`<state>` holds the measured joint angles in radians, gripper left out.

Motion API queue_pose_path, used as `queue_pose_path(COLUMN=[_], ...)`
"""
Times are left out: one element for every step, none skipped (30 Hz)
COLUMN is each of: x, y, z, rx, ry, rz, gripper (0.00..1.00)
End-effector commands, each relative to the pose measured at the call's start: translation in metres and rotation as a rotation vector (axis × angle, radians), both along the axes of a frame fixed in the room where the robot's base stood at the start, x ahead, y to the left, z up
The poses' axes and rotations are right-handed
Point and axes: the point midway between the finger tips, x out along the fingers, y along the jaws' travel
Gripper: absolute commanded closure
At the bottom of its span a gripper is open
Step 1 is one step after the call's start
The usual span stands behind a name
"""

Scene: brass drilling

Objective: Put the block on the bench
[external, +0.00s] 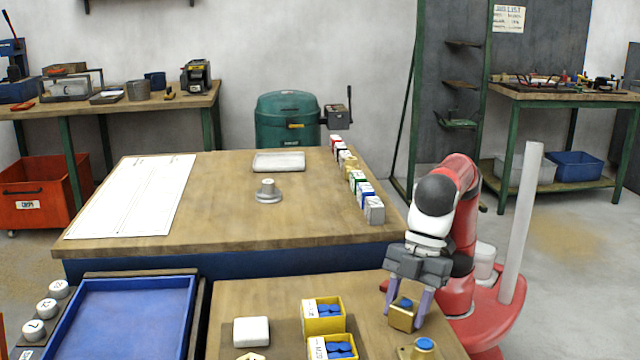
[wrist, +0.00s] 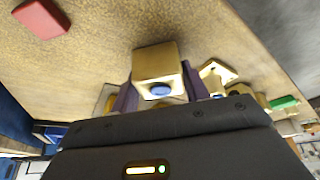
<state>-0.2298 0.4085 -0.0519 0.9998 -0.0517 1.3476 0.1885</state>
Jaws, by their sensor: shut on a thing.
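A brass block (external: 401,319) with a blue round mark sits between the fingers of my gripper (external: 408,306), at the right side of the near wooden table. In the wrist view, my gripper (wrist: 160,88) has its purple fingers on either side of the brass block (wrist: 155,62), shut on it. I cannot tell whether the block touches the tabletop. A large wooden bench (external: 225,215) with a blue front stands beyond the near table, up and left of my gripper.
A second brass piece with a blue top (external: 424,345) stands close to my gripper. Yellow boxes (external: 323,325) of blue parts, a white block (external: 251,331) and a blue tray (external: 135,310) lie left. The bench holds a grey knob (external: 268,192), a pale tray (external: 279,162) and a row of small boxes (external: 358,182).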

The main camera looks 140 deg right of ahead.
Motion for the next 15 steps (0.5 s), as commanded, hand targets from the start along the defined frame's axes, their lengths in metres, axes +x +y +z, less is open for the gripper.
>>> queue_pose_path(x=[0.0000,0.0000,0.0000,-0.0001,0.0000,-0.0001,-0.0001,-0.0001,0.0000,-0.0001,-0.0001,-0.0001,-0.0001,-0.0001,-0.0001], y=[-0.0001,-0.0001,-0.0001,-0.0001,-0.0001,-0.0001,-0.0001,-0.0001,-0.0001,-0.0001,-0.0001,-0.0001,-0.0001,-0.0001,-0.0001], z=[0.0026,0.0026,0.0027,0.0026,0.0022,0.0012,0.0002,-0.0008,-0.0016,-0.0014,-0.0014,-0.0014,-0.0014,-0.0014,-0.0014], rx=[0.001,0.001,0.001,0.001,0.000,0.000,0.001,0.001,0.000,0.000,0.000,0.000,0.000,0.000,0.000], ry=[-0.004,-0.004,-0.004,-0.004,-0.003,-0.003,-0.003,-0.003,0.000,0.000,0.000,0.000,0.000,0.000,0.000], rz=[0.000,0.000,0.000,0.000,0.000,0.000,0.000,0.000,0.000,0.000,0.000,0.000,0.000,0.000,0.000], gripper=[0.98,0.98,0.98,0.98,0.98,0.98,0.98,0.98,0.51,0.47,0.43,0.38,0.34,0.33,0.33])
